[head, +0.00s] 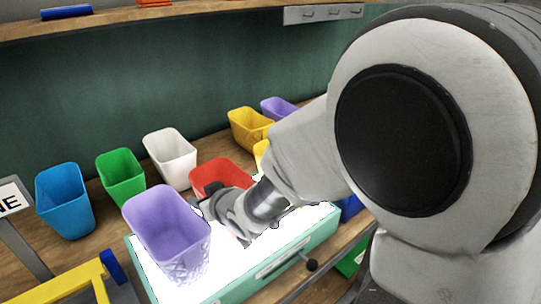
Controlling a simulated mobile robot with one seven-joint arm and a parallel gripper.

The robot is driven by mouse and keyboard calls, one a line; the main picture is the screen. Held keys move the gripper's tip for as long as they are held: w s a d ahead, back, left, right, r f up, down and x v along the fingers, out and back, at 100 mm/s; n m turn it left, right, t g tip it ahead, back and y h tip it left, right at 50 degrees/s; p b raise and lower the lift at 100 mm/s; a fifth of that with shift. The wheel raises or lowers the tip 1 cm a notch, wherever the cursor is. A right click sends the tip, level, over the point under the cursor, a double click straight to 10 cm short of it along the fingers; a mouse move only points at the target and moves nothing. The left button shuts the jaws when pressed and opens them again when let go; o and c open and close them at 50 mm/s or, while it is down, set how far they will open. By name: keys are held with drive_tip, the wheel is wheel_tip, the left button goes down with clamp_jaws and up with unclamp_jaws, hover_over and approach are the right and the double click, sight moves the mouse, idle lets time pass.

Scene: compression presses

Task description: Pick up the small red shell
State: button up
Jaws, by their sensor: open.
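A red, open-topped container (218,172) stands behind my gripper, partly hidden by it; I see no separate small red shell that I can identify for sure. A faint reddish edge shows just below my wrist, too small to make out. My gripper (208,206) reaches in from the right over the bright white panel (220,272), close to the red container and right of a purple bin (165,225). It is open. Its fingertips are small and partly hidden, and I cannot tell whether they touch anything.
Blue (65,200), green (121,178), white (170,158) and yellow (250,128) bins line the bench's back. Another purple bin (278,108) stands farther right. A yellow frame (75,285) is at the lower left. A black knob (312,265) sticks out in front.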

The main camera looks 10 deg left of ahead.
clamp_jaws()
idle(0.5)
